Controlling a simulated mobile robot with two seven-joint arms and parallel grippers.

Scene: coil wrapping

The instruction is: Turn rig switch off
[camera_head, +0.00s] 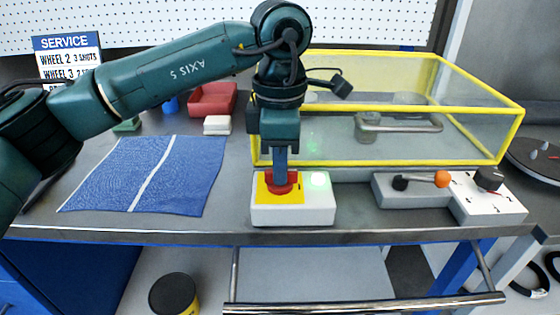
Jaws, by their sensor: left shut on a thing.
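The rig switch is a white box (292,215) near the front edge of the bench. It has a yellow plate (264,192) with a round red knob (287,190) on it. The fingers hide the middle of the knob. My right gripper is not in view.
A yellow-framed clear enclosure (480,140) stands right behind the box. To the right are a grey block with an orange-knobbed lever (441,179) and a white dial box (487,203). A blue cloth (180,175) lies flat at left, with a red bin (212,99) behind.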

